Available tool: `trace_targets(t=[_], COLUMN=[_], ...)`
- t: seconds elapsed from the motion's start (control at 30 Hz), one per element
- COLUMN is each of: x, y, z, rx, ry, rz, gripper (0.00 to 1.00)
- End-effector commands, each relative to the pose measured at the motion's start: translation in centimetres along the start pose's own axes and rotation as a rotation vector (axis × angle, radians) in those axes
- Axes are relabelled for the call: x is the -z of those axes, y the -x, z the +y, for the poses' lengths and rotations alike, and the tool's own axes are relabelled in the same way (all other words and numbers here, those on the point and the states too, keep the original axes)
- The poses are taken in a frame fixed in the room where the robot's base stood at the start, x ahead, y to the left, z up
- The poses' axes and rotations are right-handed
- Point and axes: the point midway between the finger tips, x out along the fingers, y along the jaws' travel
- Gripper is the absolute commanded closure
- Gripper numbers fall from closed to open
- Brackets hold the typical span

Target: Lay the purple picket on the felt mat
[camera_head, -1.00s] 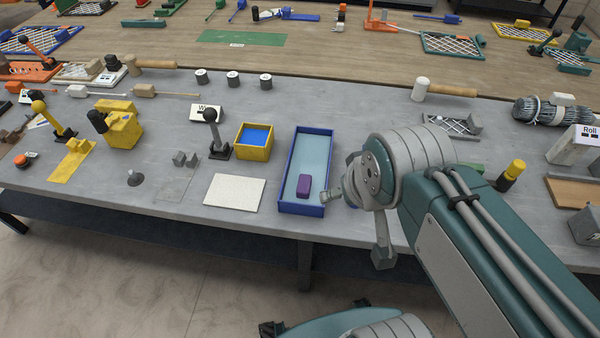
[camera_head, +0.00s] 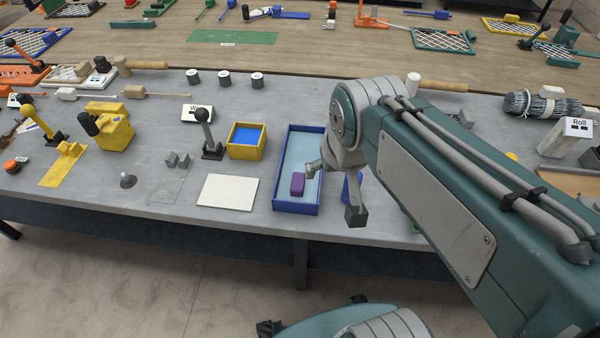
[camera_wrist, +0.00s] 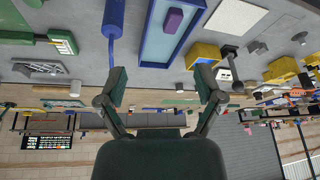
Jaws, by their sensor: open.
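The purple picket (camera_head: 297,183), a small purple block, lies inside the blue-walled tray (camera_head: 283,207), near its front end. It also shows in the wrist view (camera_wrist: 173,20), at the top. The felt mat (camera_head: 228,190) is a bare off-white square on the table left of the tray; the wrist view shows it at the top right (camera_wrist: 235,18). My gripper (camera_wrist: 161,84) is open with nothing between its fingers. In the head view it hangs by the tray's right side, one finger close to the picket in the picture and the other over the table's front edge.
A yellow box (camera_head: 247,150) with a blue inside and a black-knobbed lever (camera_head: 207,133) stand behind the mat. A blue-handled tool (camera_wrist: 112,22) lies beside the tray, partly hidden by my arm in the head view.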

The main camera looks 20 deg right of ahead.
Motion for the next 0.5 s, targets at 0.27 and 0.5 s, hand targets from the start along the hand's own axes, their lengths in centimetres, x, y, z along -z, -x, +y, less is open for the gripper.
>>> trace_targets(t=[0.27, 0.5], x=[3.9, 6.7], y=[-3.3, -7.1], z=[-0.8, -1.6], rx=[-0.014, -0.038], ry=[-0.092, -0.171], rz=[-0.119, -0.218], gripper=[0.14, 0.14])
